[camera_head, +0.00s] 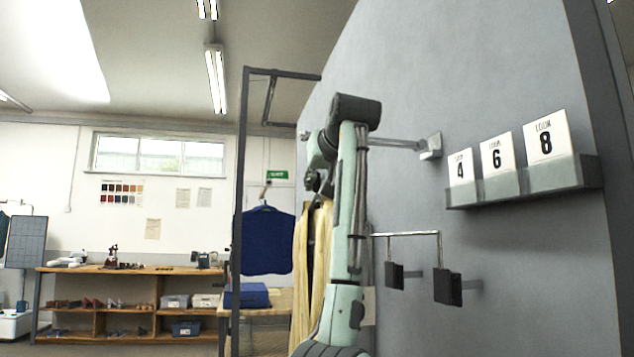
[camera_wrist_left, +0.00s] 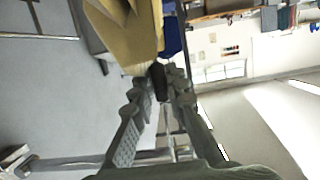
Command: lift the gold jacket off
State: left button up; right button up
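The gold jacket (camera_head: 303,262) hangs beside the grey wall in the head view, partly hidden behind my left arm. In the left wrist view the gold jacket (camera_wrist_left: 130,38) lies just beyond the fingertips. My left gripper (camera_head: 316,182) is at the top of the jacket, small and partly hidden by its own arm. In the left wrist view the left gripper (camera_wrist_left: 160,84) has its fingers on either side of a dark narrow piece (camera_wrist_left: 159,80) near the jacket's top. I cannot tell whether they press on it. My right gripper is not in view.
A blue garment (camera_head: 265,241) hangs left of the gold jacket, near a dark frame post (camera_head: 239,200). A rail (camera_head: 393,142) and a bracket with dark blocks (camera_head: 447,286) stick out from the wall. A card ledge (camera_head: 525,182) is at right; a workbench (camera_head: 130,270) stands far left.

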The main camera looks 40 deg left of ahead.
pick_arm(q)
grip_shut()
jog(key=shift+r, duration=0.2)
jog(key=shift+r, duration=1.45)
jog(key=shift+s+d+b, duration=0.6)
jog(key=shift+s+d, duration=0.35)
jog(key=shift+d, duration=0.2)
jog(key=shift+s+d+b, duration=0.9)
jog(key=shift+s+d, duration=1.1)
jog(key=shift+d, duration=0.3)
